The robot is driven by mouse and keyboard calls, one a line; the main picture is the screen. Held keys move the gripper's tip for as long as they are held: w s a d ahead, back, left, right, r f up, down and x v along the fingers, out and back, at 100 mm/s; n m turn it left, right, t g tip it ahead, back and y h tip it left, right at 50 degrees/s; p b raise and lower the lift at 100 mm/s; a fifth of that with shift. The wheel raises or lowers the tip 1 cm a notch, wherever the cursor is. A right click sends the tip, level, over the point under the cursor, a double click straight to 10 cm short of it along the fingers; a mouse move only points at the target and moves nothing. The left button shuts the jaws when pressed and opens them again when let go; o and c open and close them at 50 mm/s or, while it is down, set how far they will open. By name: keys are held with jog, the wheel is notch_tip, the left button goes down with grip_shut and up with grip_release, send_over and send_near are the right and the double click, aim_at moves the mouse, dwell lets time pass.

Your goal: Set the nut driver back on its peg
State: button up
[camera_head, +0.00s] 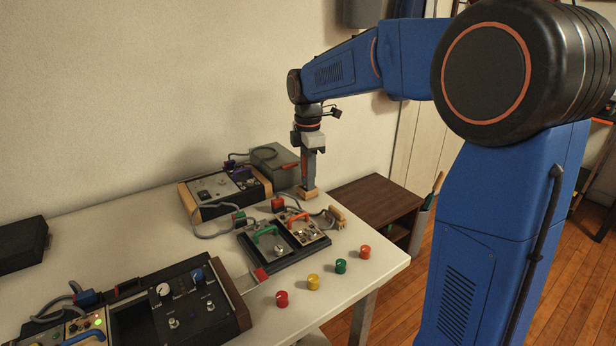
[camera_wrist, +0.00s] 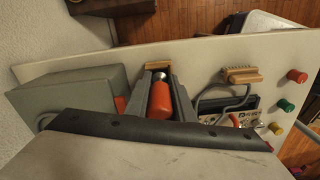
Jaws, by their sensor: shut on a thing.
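My gripper (camera_head: 309,170) points down at the back right of the white table. In the wrist view, its two grey fingers (camera_wrist: 166,98) are shut around a red-orange handle (camera_wrist: 159,101) with a silver collar, which I take to be the nut driver. A small wooden block (camera_head: 308,193) stands right below the fingertips; it also shows in the wrist view (camera_wrist: 158,66) beyond the silver collar. The lower end of the driver is hidden, so I cannot tell whether it touches the block. No separate peg is clearly visible.
A grey box (camera_head: 275,158) and a panel device (camera_head: 222,190) stand left of my gripper. Several coloured knobs, including a green one (camera_head: 341,266), line the right. The table (camera_head: 375,262) ends close by.

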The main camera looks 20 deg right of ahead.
jog(key=shift+r, duration=0.4)
jog(key=shift+n, duration=0.7)
jog(key=shift+f, duration=0.4)
dwell(1.1)
jog(key=shift+r, duration=0.4)
dwell(0.3)
jog(key=shift+m, duration=1.4)
jog(key=shift+f, duration=0.45)
dwell(0.4)
